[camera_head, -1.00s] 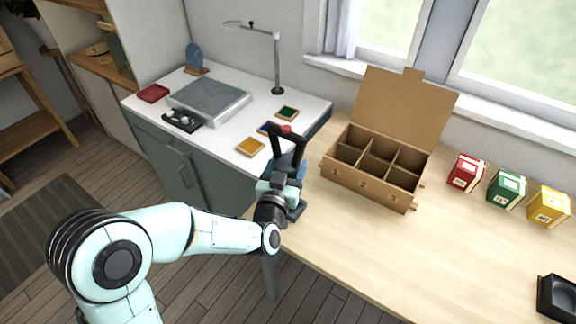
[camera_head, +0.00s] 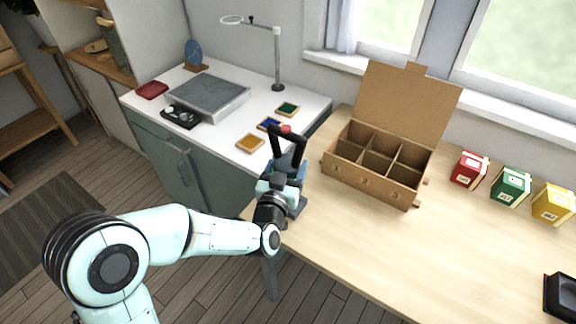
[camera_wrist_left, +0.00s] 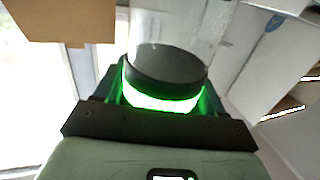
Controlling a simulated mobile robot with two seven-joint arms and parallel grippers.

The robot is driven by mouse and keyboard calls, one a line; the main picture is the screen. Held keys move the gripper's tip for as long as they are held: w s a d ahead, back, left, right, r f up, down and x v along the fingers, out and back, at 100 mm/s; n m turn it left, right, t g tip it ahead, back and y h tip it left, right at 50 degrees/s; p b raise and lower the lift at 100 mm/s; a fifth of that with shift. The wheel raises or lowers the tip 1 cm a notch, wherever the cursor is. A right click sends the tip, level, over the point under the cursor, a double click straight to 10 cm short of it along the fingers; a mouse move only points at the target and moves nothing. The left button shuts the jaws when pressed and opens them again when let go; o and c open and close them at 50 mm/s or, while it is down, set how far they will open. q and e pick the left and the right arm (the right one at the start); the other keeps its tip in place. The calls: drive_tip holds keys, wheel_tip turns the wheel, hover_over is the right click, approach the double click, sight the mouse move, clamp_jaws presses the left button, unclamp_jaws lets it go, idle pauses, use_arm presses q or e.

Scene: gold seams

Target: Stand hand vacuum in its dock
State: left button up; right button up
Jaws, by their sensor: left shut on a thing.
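The hand vacuum (camera_head: 290,145) shows in the head view as a dark body with an upright black handle loop and a red spot on top. My left gripper (camera_head: 284,180) is shut on it at the near left edge of the wooden table. The gripper and wrist hide its lower part. In the left wrist view a dark round part of the vacuum (camera_wrist_left: 165,66) sits between the fingers, lit by a green glow. A black block with a hollow top, apparently the dock (camera_head: 562,296), stands at the table's right, cut by the frame edge. My right gripper is out of view.
An open cardboard box with compartments (camera_head: 365,186) stands right of the vacuum. Red (camera_head: 468,171), green (camera_head: 511,187) and yellow (camera_head: 553,204) cartons line the back right. The table's front middle is clear. A white counter (camera_head: 225,138) with a lamp (camera_head: 277,60) adjoins on the left.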

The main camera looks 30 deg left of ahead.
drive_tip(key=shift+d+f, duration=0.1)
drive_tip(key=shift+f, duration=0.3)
use_arm(q)
drive_tip(key=o, duration=1.1)
drive_tip(key=shift+o, duration=0.8)
drive_tip(key=shift+f, duration=0.2)
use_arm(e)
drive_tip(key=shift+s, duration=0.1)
